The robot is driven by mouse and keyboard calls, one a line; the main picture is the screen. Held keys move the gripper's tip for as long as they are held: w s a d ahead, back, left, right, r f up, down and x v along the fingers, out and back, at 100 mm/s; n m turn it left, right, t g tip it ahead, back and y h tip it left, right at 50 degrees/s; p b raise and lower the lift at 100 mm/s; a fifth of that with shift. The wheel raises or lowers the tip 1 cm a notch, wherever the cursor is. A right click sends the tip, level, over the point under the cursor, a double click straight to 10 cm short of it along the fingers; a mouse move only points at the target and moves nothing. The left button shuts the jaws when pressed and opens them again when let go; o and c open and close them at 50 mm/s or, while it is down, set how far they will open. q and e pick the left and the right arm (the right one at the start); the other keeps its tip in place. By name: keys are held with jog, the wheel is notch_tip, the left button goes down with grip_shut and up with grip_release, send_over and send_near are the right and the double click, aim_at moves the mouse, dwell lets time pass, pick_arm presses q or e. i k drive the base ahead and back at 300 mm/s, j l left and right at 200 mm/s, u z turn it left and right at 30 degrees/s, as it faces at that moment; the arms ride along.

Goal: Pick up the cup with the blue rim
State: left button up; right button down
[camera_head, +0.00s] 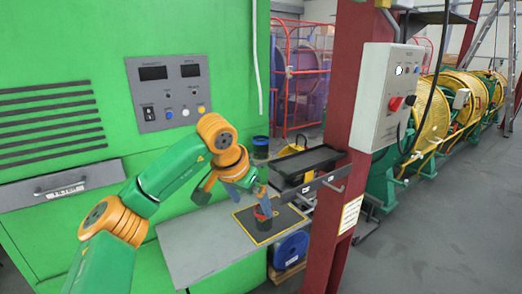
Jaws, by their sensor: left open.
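A dark cup with a blue rim (261,148) shows upright just behind my left gripper, left of the black tray. Its base and what it stands on are hard to make out. A second dark cup with a red rim (263,221) stands on the dark yellow-edged mat (246,222) on the grey table. My left gripper (252,200) is open and points down above the table, close to the red-rimmed cup and in front of and below the blue-rimmed one. I cannot tell whether it touches either cup. My right gripper is not in view.
The grey table (195,245) is bare at its left. A black tray (305,167) sits right of the cups, by a red post (345,130) with a control box (387,95). A green cabinet (60,60) stands behind. A blue spool (291,248) is below the table.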

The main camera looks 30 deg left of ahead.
aim_at(261, 147)
jog(key=i+j, duration=1.25)
